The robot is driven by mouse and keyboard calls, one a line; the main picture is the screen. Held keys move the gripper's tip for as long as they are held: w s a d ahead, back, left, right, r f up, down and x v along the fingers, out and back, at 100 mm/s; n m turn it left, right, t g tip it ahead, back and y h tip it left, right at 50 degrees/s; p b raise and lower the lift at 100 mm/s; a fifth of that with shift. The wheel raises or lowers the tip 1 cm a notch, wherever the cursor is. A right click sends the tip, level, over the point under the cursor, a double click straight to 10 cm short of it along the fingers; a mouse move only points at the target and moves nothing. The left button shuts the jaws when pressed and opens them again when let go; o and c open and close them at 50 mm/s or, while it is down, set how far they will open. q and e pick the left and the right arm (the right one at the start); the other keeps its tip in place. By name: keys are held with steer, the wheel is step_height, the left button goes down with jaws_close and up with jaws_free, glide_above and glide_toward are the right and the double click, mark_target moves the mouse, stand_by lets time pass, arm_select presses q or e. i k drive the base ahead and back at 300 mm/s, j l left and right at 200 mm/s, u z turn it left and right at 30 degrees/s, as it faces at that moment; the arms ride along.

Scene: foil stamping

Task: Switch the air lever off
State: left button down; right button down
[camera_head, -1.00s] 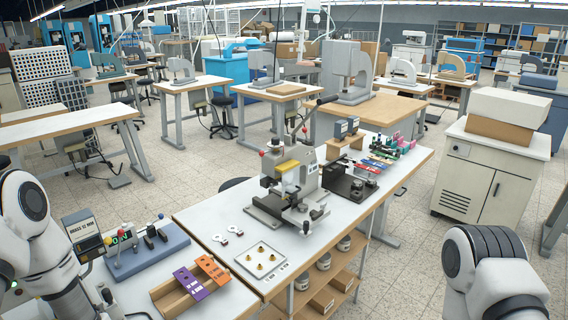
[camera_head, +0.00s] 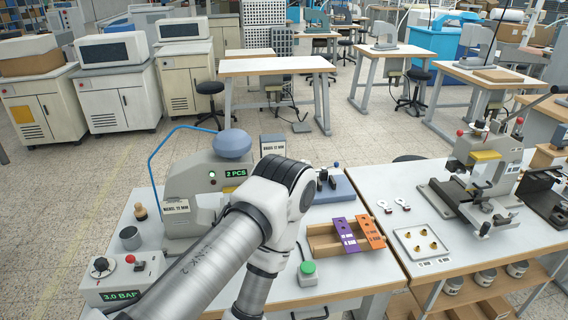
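A white control box (camera_head: 122,275) with a green "3.0 BAR" readout stands at the lower left of the table. A small red-tipped lever (camera_head: 130,259) and a dark round knob are on its top; the lever's exact setting is too small to tell. My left arm rises from the bottom edge, bends at the picture's middle and runs down again to the right of the box. Its gripper is out of view below the frame. My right arm and gripper are not in view.
A grey machine (camera_head: 195,197) with a "2 PCS" display, a blue hose and a blue-grey dome stands behind my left arm. A metal cup (camera_head: 130,238) and wooden-knobbed stamp (camera_head: 140,211) stand near it. A green button (camera_head: 308,268) and a wooden rack (camera_head: 325,240) are to the right.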

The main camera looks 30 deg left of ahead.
mark_target(130, 258)
steer(key=u, duration=2.1)
